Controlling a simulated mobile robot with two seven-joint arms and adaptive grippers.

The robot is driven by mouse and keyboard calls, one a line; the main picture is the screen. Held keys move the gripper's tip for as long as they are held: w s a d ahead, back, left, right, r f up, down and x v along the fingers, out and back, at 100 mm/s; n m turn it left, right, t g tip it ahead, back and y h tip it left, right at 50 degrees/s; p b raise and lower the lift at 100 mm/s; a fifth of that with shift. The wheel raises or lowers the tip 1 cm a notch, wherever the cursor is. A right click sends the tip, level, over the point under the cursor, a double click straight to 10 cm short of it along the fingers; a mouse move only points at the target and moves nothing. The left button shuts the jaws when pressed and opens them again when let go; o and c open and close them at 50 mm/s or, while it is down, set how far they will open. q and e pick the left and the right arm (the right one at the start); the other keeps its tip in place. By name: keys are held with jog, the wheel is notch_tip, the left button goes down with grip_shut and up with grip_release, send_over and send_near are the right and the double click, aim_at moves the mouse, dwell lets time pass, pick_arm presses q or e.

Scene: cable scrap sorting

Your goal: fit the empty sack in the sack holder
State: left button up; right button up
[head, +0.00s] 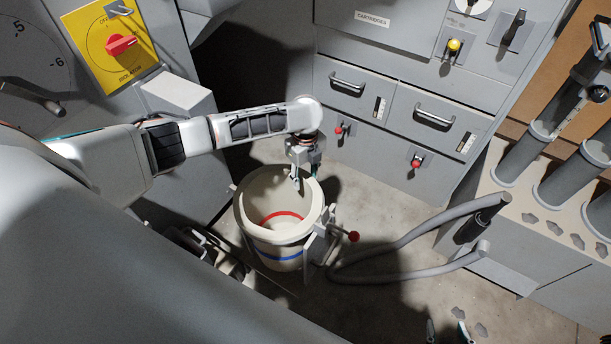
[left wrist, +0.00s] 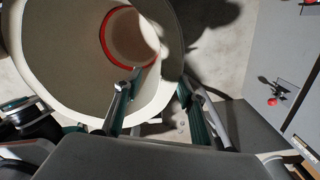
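The cream sack (head: 245,215) stands mouth up and open, with a red ring inside and a blue band low on its outside. I see no contents in it. The grey sack holder (head: 319,245), with a red-knobbed lever, is at its right side; I cannot tell how they are joined. My left gripper (head: 297,183) is at the far right rim. In the left wrist view its fingers (left wrist: 155,88) are apart, one over the mouth of the sack (left wrist: 75,60), the other outside the rim. Only the tips of my right gripper (head: 447,332) show, apart and empty, at the bottom edge.
A thick grey hose (head: 400,240) loops over the floor right of the holder. Grey cabinets with drawers (head: 348,88) stand behind. A rack of grey tubes (head: 525,152) is at right. A yellow isolator switch panel (head: 110,42) is at upper left. Some floor between is bare.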

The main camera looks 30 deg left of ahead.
pick_arm(q)
jog(key=shift+r, duration=0.3)
notch_tip(320, 180, up, 11)
jog(key=shift+r, duration=0.2)
